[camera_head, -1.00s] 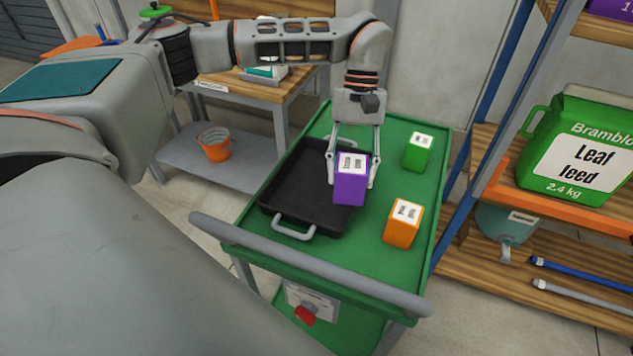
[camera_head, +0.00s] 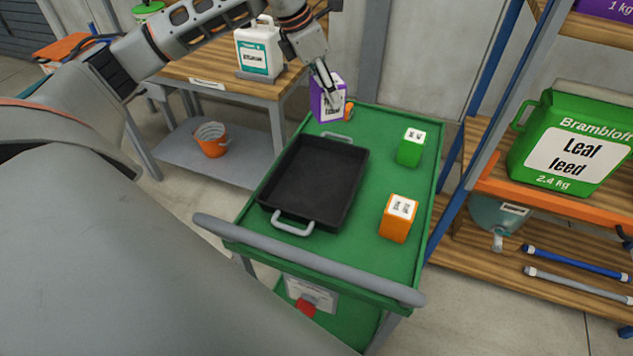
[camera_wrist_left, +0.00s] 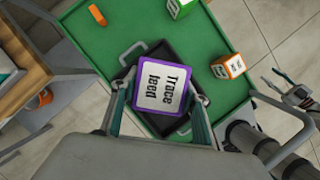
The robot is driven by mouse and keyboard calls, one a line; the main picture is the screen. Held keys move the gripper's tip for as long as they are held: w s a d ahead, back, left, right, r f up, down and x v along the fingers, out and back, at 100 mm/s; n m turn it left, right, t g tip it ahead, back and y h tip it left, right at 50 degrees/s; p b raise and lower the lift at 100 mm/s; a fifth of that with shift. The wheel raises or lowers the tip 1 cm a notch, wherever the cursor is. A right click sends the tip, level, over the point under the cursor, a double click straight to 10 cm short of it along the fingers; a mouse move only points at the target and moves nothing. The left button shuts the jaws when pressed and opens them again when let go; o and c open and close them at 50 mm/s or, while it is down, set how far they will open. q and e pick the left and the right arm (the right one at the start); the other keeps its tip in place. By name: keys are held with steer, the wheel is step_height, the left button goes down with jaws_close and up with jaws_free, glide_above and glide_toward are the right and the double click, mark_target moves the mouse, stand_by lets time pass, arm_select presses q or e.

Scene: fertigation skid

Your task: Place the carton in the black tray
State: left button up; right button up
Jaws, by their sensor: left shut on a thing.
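The purple carton (camera_head: 328,97), labelled "Trace feed" in the left wrist view (camera_wrist_left: 160,90), is in my left gripper (camera_head: 331,92). The gripper's fingers are shut on its sides. In the head view the carton shows beyond the tray, at the far left corner of the green cart, held up in the air. The black tray (camera_head: 316,183) lies on the cart, empty, with a grey handle at each end. In the left wrist view it shows behind the carton, partly hidden. My right gripper (camera_wrist_left: 291,92) shows small at the right of the left wrist view; its opening is unclear.
A green carton (camera_head: 411,147) and an orange carton (camera_head: 398,217) stand on the cart (camera_head: 372,245) right of the tray. A small orange thing (camera_head: 348,110) is partly hidden behind the purple carton. A bench with a white jug (camera_head: 258,50) stands left; shelves stand right.

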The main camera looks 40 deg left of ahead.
arm_select(q)
steer(key=shift+w+a+r+n, duration=0.1)
steer(key=shift+w+a+n, duration=0.05)
steer(key=shift+a+n, duration=0.15)
step_height(320, 180, down, 20)
steer(key=shift+r, duration=0.1)
stand_by(0.4)
steer(key=o, duration=1.4)
steer(key=v, duration=1.2)
steer(key=shift+d, duration=0.15)
steer(key=shift+s, duration=0.25)
